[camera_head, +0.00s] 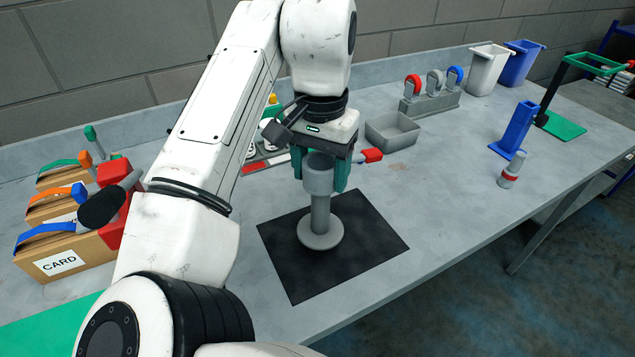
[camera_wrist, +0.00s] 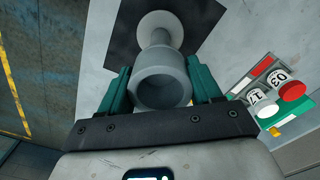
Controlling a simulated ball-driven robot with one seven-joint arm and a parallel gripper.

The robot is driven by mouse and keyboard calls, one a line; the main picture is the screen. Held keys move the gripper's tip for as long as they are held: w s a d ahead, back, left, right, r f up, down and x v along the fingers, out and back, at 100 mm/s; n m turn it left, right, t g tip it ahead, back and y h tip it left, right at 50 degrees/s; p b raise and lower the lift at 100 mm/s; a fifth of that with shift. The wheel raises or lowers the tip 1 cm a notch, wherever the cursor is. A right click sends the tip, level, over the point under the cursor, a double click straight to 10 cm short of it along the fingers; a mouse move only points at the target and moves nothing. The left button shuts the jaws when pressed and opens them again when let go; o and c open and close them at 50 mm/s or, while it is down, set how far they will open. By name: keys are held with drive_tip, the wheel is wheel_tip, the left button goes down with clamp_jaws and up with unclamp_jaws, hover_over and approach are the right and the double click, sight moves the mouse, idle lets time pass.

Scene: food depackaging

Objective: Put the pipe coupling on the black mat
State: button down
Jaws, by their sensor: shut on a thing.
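The grey pipe coupling (camera_head: 320,212) has a wide open socket on top, a narrower stem and a round flange at the bottom. My gripper (camera_head: 320,177) is shut on its upper socket, with one green finger on each side. I cannot tell whether the flange touches the mat. In the wrist view, the coupling's socket (camera_wrist: 163,88) opens toward the camera between the fingers, and part of the mat (camera_wrist: 122,38) shows beyond it.
Card boxes (camera_head: 60,257) with clamps stand at the left. A blue holder (camera_head: 515,130) and a small grey-red cylinder (camera_head: 511,172) stand right.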

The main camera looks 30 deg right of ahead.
drive_tip(key=shift+w+a+f+p, duration=0.15)
drive_tip(key=shift+f+p, duration=0.1)
drive_tip(key=shift+f, duration=0.7)
drive_tip(key=shift+w+f+p, duration=0.1)
drive_tip(key=shift+f+p, duration=0.15)
drive_tip(key=shift+f, duration=0.65)
drive_tip(key=shift+c, duration=1)
unclamp_jaws()
drive_tip(key=shift+f, duration=0.15)
wheel_tip(320, 180, up, 12)
drive_tip(key=b, duration=0.1)
